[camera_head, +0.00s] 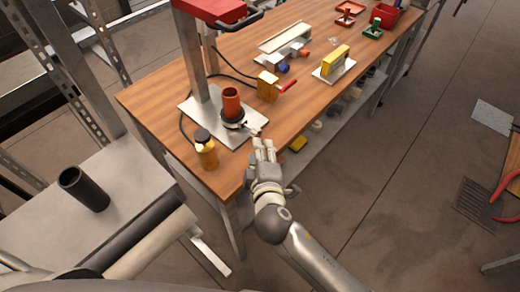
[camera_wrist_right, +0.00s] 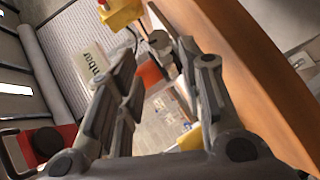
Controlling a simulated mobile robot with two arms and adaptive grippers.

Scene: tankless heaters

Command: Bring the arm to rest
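My right gripper (camera_head: 264,150) is at the front edge of the wooden workbench (camera_head: 160,108), beside the metal base plate (camera_head: 186,108) of the stand. In the right wrist view its two fingers (camera_wrist_right: 155,85) are spread apart with nothing between them. An orange-red cylinder (camera_head: 231,102) stands in a dark ring on the plate, a little left of the gripper, and the two look apart. An amber bottle (camera_head: 206,152) with a dark cap stands at the bench corner. My left gripper does not show in either view.
A yellow block (camera_head: 268,86) with a red handle and a yellow box (camera_head: 335,60) on a plate stand farther along the bench. Red and green trays sit at the far end.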

